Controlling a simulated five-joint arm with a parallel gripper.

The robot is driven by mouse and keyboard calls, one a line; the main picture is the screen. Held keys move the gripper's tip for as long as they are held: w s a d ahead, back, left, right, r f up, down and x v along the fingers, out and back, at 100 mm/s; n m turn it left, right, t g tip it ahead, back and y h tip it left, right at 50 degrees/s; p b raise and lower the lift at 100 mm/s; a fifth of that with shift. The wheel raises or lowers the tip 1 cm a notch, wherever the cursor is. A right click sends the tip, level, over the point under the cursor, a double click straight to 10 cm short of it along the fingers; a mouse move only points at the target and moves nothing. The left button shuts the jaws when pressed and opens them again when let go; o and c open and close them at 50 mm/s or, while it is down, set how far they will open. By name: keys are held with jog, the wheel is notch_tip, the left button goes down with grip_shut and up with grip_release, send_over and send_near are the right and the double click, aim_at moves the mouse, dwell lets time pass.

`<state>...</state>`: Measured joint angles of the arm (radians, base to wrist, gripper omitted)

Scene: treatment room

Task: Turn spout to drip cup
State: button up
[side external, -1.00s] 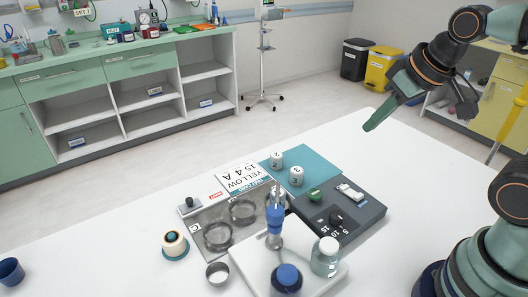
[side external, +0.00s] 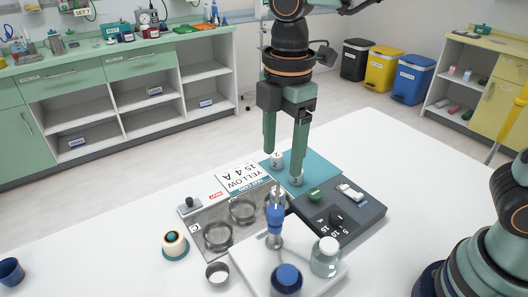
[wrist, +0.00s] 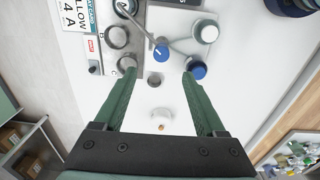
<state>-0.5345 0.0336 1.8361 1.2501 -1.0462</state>
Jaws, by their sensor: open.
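The spout is a thin metal tube (side external: 277,196) on a blue-bodied stand (side external: 275,222), rising from a white tray (side external: 247,267). In the wrist view the tube (wrist: 138,27) runs from a blue hub (wrist: 161,53) toward the upper-left dish. A small metal cup (side external: 217,273), apparently the drip cup, stands beside the tray's left end. It also shows in the wrist view (wrist: 155,79), between my fingers in the picture. My gripper (side external: 283,164) is open and empty, above and behind the spout in the side view. Its fingers (wrist: 160,71) point at the work area.
A dark control box (side external: 360,213) stands right.

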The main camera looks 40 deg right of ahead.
aim_at(276, 210)
jog(key=shift+n, duration=0.4)
jog(key=f, duration=0.8)
jog(key=a+f, duration=0.1)
jog(key=f, duration=0.3)
jog(key=shift+f, duration=0.2)
grip_shut()
dwell(0.7)
